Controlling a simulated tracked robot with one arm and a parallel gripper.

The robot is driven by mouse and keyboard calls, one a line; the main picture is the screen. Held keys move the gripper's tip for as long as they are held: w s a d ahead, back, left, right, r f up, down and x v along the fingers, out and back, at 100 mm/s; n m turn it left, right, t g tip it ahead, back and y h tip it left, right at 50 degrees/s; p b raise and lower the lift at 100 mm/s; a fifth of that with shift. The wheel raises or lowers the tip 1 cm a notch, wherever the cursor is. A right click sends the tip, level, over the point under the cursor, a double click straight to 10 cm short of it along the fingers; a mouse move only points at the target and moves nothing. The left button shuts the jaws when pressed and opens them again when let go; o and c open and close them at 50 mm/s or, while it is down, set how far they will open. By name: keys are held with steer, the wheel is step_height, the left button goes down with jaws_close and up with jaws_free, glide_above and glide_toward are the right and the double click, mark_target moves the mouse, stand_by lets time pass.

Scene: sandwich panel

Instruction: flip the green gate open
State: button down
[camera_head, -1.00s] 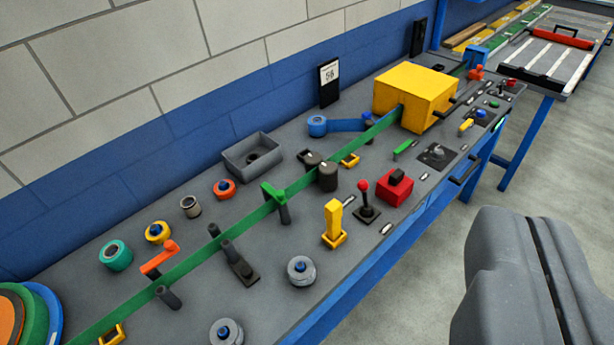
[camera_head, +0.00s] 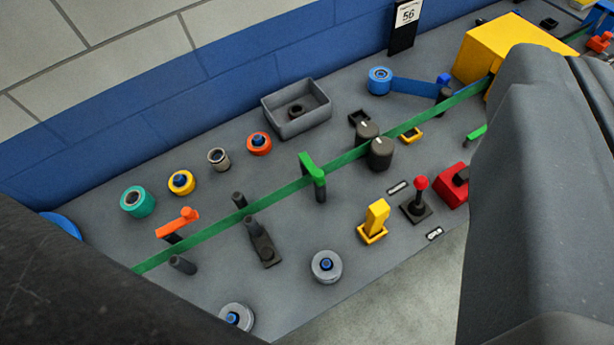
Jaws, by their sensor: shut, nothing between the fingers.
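The green gate (camera_head: 312,168) is a small bent green arm on a dark post, near the middle of the view. It sits at the green band (camera_head: 280,194), and its arm points up and back, crossing over the band. Whether it touches the band I cannot tell. My gripper's fingertips do not show. Large grey parts of mine fill the right side and the lower left corner, apart from the gate in the picture. Nothing covers the gate.
An orange arm (camera_head: 178,222) and dark posts stand along the band to the left. Dark knobs (camera_head: 379,154) stand right of the gate. A yellow lever (camera_head: 375,218) and red-topped joystick (camera_head: 419,198) are in front. A grey tray (camera_head: 297,113) lies behind. The wall is behind the bench.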

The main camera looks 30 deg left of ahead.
steer(key=w+a+f+n+g+y, duration=0.1)
steer(key=w+a+f+n+g, duration=0.15)
steer(key=w+a+f, duration=0.55)
steer(key=w+a+f+n+g, duration=0.1)
steer(key=a+f+n+g, duration=0.15)
steer(key=f, duration=0.95)
steer(key=w+a+f+n+g, duration=0.1)
steer(key=a+f+n, duration=0.2)
steer(key=f, duration=0.7)
steer(key=a+f+n+g, duration=0.2)
steer(key=a+f, duration=0.4)
steer(key=f, duration=0.4)
steer(key=shift+w+f+n, duration=0.2)
steer(key=shift+w+n, duration=0.2)
steer(key=shift+n, duration=0.1)
glide_toward(311, 166)
step_height(311, 166, down, 4)
steer(key=s, duration=0.2)
steer(key=shift+w+d, duration=0.65)
steer(key=shift+w, duration=0.2)
steer(key=shift+f, duration=0.1)
